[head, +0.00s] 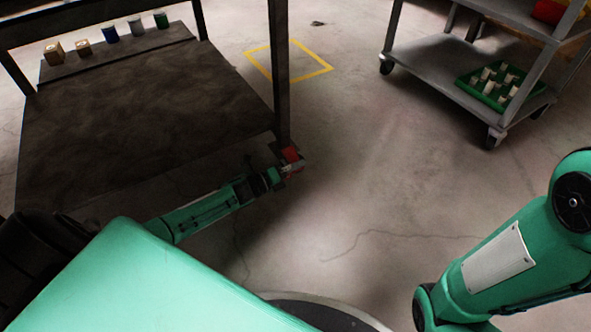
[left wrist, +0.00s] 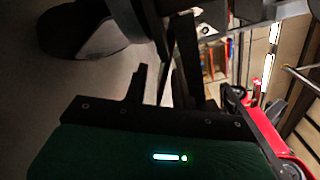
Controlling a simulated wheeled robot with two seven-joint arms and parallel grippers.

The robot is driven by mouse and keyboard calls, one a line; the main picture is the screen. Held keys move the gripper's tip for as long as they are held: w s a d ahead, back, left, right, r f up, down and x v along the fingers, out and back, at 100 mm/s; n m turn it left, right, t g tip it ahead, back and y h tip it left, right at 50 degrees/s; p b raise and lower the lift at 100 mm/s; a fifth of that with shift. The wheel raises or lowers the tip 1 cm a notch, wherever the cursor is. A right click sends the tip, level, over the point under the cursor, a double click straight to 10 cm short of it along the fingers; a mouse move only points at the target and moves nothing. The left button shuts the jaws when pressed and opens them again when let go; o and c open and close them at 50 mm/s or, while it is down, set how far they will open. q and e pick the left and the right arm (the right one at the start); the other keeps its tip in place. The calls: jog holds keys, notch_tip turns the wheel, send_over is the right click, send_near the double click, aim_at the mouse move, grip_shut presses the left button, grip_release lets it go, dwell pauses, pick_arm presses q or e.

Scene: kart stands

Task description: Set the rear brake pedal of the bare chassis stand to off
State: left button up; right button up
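My left gripper (head: 286,165) is low beside the foot of a dark upright post (head: 280,80). A small red part with a pale patch (head: 291,154) shows right at its fingertips; I cannot tell whether it is the brake pedal or whether they touch. In the left wrist view the dark fingers (left wrist: 163,75) stand apart, with a thin dark bar seen between them. Red bodywork or tubing (left wrist: 265,125) shows at the right there. I cannot make out the pedal's setting. My right gripper is out of view.
A grey cart (head: 440,65) with a green tray (head: 496,85) stands at the upper right. A yellow floor square (head: 312,74) lies behind the post. The middle floor is clear.

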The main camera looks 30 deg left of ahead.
pick_arm(q)
grip_shut()
dwell(1.4)
